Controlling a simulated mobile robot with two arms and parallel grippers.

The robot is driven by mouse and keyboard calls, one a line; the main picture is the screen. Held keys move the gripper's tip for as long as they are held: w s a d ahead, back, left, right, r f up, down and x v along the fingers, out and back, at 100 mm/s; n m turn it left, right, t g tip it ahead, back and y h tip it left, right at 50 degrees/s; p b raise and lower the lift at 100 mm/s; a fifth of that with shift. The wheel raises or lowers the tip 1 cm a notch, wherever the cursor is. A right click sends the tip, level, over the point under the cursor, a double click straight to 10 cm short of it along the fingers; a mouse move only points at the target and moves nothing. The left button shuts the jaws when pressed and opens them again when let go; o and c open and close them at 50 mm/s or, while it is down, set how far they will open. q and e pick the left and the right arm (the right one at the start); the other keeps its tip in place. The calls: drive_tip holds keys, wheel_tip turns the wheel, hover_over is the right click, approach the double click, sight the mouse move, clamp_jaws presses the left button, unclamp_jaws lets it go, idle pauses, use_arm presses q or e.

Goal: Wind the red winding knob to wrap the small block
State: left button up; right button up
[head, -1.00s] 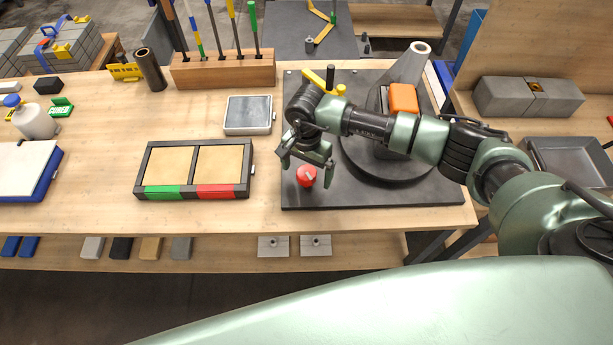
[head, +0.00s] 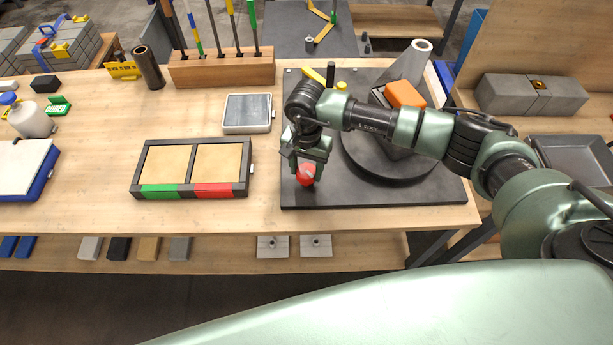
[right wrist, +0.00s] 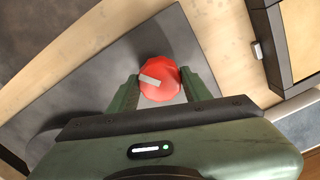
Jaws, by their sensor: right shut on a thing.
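The red winding knob (head: 306,174) sits at the front left of a dark base plate (head: 360,198). It has a pale pointer mark on top. My right gripper (head: 305,172) points down over it and is shut on it. In the right wrist view the red knob (right wrist: 160,78) lies between the two green fingers. A dark round turntable (head: 385,173) is on the plate to the right. On it stands a grey block with an orange top part (head: 405,93), partly hidden behind my right arm. My left gripper is not in view.
A grey cone-shaped nozzle (head: 410,62) stands behind the turntable. A black tray with two tan panels (head: 192,165), marked green and red, lies to the left. A grey-topped pad (head: 247,113) and a wooden tool rack (head: 222,70) are behind it. The front-left tabletop is clear.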

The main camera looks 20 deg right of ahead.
drive_tip(key=shift+f+n+b, duration=0.15)
drive_tip(key=shift+n+b, duration=0.75)
drive_tip(key=shift+b, duration=0.05)
drive_tip(key=shift+n, duration=0.3)
drive_tip(key=shift+n+b, duration=0.6)
drive_tip(key=shift+b, duration=0.4)
drive_tip(key=shift+n+b, duration=0.8)
drive_tip(key=shift+b, duration=0.05)
